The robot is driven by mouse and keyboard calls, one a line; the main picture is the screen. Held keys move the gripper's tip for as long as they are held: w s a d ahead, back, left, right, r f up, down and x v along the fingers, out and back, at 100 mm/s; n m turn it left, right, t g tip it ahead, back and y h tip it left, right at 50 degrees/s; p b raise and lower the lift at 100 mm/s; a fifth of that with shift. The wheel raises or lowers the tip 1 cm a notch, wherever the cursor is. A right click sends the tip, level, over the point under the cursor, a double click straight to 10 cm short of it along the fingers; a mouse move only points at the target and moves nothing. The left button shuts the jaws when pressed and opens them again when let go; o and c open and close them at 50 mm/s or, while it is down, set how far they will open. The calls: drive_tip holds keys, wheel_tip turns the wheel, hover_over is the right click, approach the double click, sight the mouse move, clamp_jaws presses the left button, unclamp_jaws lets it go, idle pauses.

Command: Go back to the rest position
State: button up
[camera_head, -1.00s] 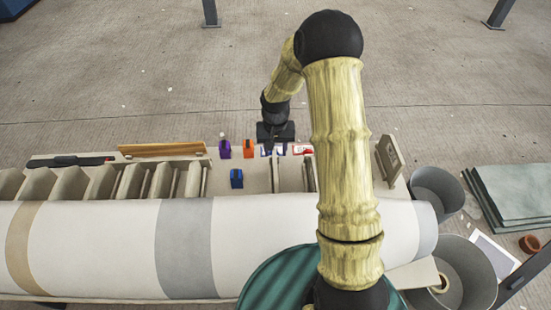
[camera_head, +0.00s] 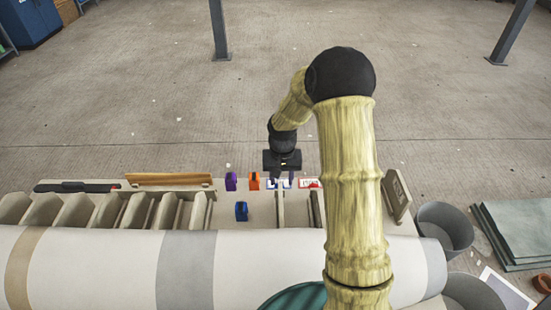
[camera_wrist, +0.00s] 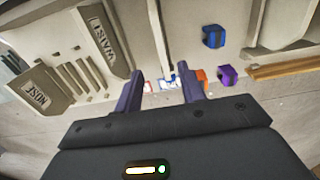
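My gripper (camera_head: 281,180) hangs over the far edge of the mould bench, near the small coloured items. In the wrist view its two fingers (camera_wrist: 161,82) stand apart with nothing held between them. A white and blue item (camera_wrist: 169,84) shows beyond the gap, on the bench. My arm is raised and bent, its elbow high and right of centre in the head view.
The bench holds a purple item (camera_head: 231,181), an orange item (camera_head: 254,181), a blue item (camera_head: 241,211) and a red-and-white item (camera_head: 309,183). A long white roll (camera_head: 110,265) lies in front. Grey bins (camera_head: 445,228) stand right.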

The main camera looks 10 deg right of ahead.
drive_tip(key=s+r+n+t, duration=0.1)
drive_tip(key=s+r, duration=0.6)
drive_tip(key=s, duration=0.3)
drive_tip(key=s+r+n+t, duration=0.1)
drive_tip(key=s+r+t, duration=0.1)
drive_tip(key=s+r, duration=0.6)
drive_tip(key=w+p+v, duration=0.1)
drive_tip(key=p+v, duration=1)
drive_tip(key=p, duration=0.3)
drive_tip(key=shift+w+r, duration=0.2)
drive_tip(key=shift+r, duration=0.3)
drive_tip(key=shift+f, duration=0.1)
